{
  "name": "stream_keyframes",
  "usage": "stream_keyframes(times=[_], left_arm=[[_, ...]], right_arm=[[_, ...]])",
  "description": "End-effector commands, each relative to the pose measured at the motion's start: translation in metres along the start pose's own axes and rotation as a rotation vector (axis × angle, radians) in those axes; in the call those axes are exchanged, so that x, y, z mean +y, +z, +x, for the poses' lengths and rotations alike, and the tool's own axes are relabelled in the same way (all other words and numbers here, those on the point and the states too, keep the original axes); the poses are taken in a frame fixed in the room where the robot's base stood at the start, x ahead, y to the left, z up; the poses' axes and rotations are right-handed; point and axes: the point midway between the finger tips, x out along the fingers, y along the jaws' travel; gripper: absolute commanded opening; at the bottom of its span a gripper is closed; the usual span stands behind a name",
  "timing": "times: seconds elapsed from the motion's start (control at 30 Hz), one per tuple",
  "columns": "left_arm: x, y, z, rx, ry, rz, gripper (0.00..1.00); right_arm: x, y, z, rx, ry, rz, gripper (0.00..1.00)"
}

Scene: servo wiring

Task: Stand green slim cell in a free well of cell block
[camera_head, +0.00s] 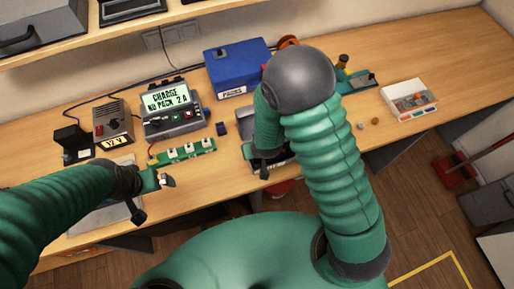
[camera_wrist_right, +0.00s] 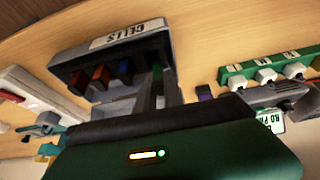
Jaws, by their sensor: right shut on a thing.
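In the right wrist view the grey cell block (camera_wrist_right: 70,67), with a white CELLS label, stands in front of my right gripper (camera_wrist_right: 158,88). Red, orange and blue cells stand in its wells. The green slim cell (camera_wrist_right: 157,73) shows between the two grey fingers, which are shut on it at the block's right end. I cannot tell whether its lower end is inside a well. In the head view my right arm hides most of the cell block (camera_head: 243,113) and the green cell. My left gripper (camera_head: 166,181) hangs over the bench's left part, apart from the block; its jaw gap is unclear.
A green strip with white sockets (camera_head: 182,151) lies left of the block, near a small dark blue piece (camera_head: 221,129). The charger (camera_head: 170,110), a 12 V supply (camera_head: 113,120) and a blue box (camera_head: 238,68) stand behind. A white parts tray (camera_head: 409,101) is at right.

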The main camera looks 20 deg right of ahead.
Motion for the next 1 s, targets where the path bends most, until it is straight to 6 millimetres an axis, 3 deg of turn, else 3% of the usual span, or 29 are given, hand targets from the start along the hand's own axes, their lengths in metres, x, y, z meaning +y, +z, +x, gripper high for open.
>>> stream_keyframes(times=[1.0], left_arm=[[0.0001,-0.0006,-0.0022,0.000,0.000,0.000,1.00]], right_arm=[[-0.0029,0.0007,-0.0009,-0.001,0.000,0.001,0.00]])
